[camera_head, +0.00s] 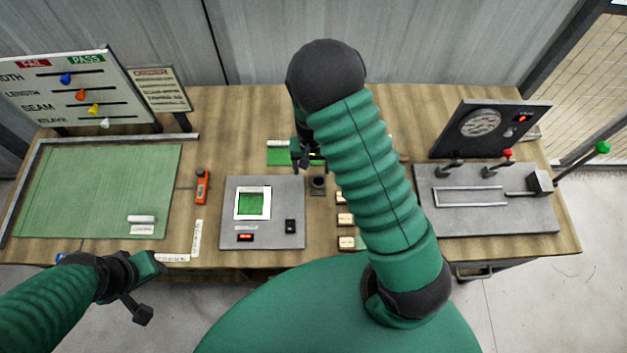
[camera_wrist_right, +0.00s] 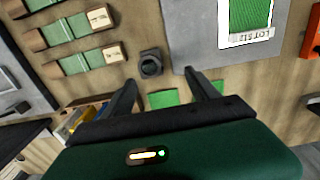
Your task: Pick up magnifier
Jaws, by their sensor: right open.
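The magnifier appears to be the small black round piece (camera_head: 318,183) standing on the table just right of the grey plate with the green sample window. In the right wrist view the black piece (camera_wrist_right: 151,64) shows a dark round top, just beyond the fingertips and between their lines. My right gripper (camera_head: 308,159) is above the table behind it, partly hidden by my own arm. In the right wrist view its two fingers (camera_wrist_right: 160,81) are spread and empty, apart from the piece. My left gripper (camera_head: 143,290) is low at the front left, off the table edge; its finger gap is unclear.
The grey plate (camera_head: 264,234) lies left of the black piece. Several small green-and-tan blocks (camera_wrist_right: 100,18) lie on its other side. A green mat (camera_head: 90,190) and orange tool (camera_head: 202,186) are left; a lever panel (camera_head: 500,215) and gauge box (camera_head: 455,128) are right.

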